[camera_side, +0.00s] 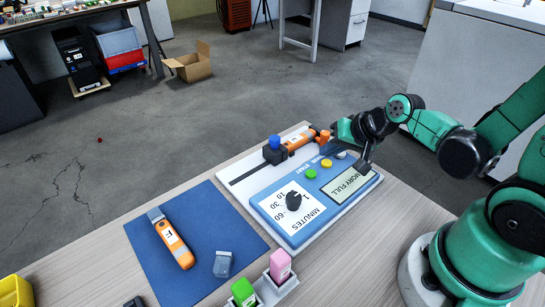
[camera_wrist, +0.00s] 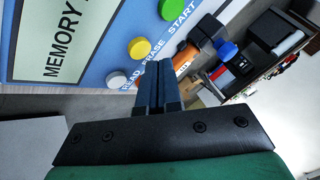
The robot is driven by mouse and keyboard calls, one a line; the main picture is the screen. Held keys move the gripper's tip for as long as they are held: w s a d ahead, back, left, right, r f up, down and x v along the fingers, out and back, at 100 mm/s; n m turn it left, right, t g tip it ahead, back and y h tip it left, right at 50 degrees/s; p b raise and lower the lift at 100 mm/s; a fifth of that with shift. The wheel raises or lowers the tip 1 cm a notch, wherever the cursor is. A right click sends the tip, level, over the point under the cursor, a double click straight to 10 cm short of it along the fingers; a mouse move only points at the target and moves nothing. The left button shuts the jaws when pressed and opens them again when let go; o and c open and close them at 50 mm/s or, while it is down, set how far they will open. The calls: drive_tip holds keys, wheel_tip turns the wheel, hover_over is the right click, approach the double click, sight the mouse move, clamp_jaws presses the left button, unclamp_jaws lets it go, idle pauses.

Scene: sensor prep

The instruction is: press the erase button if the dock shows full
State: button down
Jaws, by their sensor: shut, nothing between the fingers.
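The dock (camera_side: 262,205) is a blue panel on a white base. Its screen (camera_side: 351,187) reads "MEMORY FULL" in the side view; "MEMORY" also shows in the wrist view (camera_wrist: 62,40). In the wrist view, the yellow button (camera_wrist: 139,48) lies by the word ERASE, the green button (camera_wrist: 147,17) by START and the grey-white button (camera_wrist: 116,79) by READ. My gripper (camera_wrist: 157,66) is shut and empty, its fingertips close to the yellow button and the ERASE label in the picture. In the side view my gripper (camera_side: 325,152) is over the panel's far edge; contact cannot be told.
An orange sensor (camera_side: 298,140) lies in a black clamp with a blue knob (camera_side: 274,140) behind the panel. A dial (camera_side: 293,200) is on the panel. A blue mat (camera_side: 190,245) holds another orange sensor (camera_side: 171,238) and a grey cap (camera_side: 222,264). Green and pink blocks stand in front.

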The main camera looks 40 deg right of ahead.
sight(328, 164)
drive_tip(key=shift+r, duration=0.1)
idle(0.8)
drive_tip(key=shift+r, duration=2.4)
drive_tip(key=a+r+n, duration=0.1)
drive_tip(key=n, duration=0.1)
drive_tip(key=s+a+r+n, duration=0.1)
drive_tip(key=n, duration=0.2)
drive_tip(key=a+r+n, duration=0.1)
drive_tip(key=n, duration=0.1)
drive_tip(key=shift+s+a+r+n+h, duration=0.25)
drive_tip(key=shift+s+r+n+h, duration=0.1)
drive_tip(key=shift+s+n+h, duration=0.05)
